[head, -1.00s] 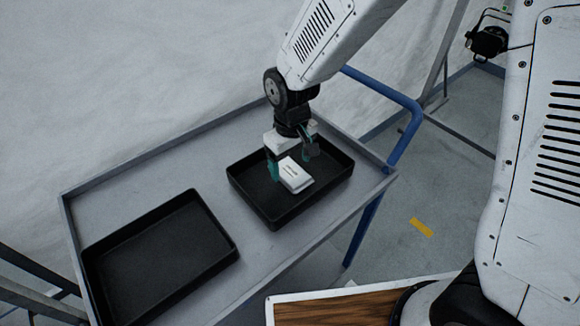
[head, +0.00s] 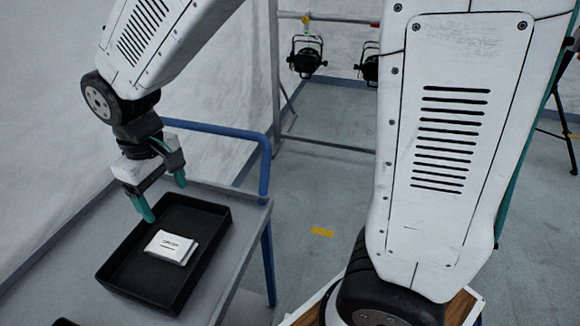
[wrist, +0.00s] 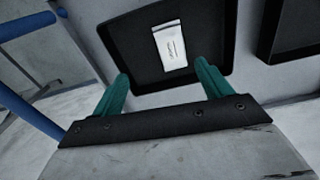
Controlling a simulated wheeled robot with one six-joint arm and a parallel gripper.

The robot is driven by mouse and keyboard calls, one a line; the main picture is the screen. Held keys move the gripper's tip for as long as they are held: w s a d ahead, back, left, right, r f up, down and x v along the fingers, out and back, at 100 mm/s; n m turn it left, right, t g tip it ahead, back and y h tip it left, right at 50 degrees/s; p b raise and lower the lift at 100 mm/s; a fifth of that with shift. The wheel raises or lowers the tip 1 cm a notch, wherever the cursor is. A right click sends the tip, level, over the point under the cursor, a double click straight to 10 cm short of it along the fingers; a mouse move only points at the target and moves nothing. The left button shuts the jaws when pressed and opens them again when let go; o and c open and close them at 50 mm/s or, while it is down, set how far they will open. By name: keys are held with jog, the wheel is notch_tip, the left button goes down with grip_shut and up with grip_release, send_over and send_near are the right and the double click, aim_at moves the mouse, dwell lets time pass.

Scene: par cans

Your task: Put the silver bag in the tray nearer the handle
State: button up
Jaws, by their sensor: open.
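The silver bag (head: 171,247), a pale packet with dark print, lies flat inside the black tray (head: 216,238) nearer the blue handle (head: 264,165). My gripper (head: 164,200) is open and empty, with its green fingers raised above the tray's far side, apart from the bag. In the wrist view the bag (wrist: 170,46) lies in the tray (wrist: 122,42), beyond the open fingers of my gripper (wrist: 163,82).
The tray stands on a grey cart (head: 243,219) with a raised rim. A second black tray (wrist: 271,30) shows at the right edge of the wrist view. Stage lamps (head: 307,62) hang on a frame at the back.

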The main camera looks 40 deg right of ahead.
jog(key=s+d+r+m, duration=0.3)
jog(key=s+d+r, duration=0.1)
jog(key=s+d, duration=0.5)
jog(key=s+d+r+m+t, duration=0.1)
jog(key=s+d+r+m, duration=0.2)
jog(key=s+d, duration=0.6)
jog(key=shift+s+r, duration=0.6)
jog(key=shift+r, duration=0.45)
jog(key=shift+d, duration=0.1)
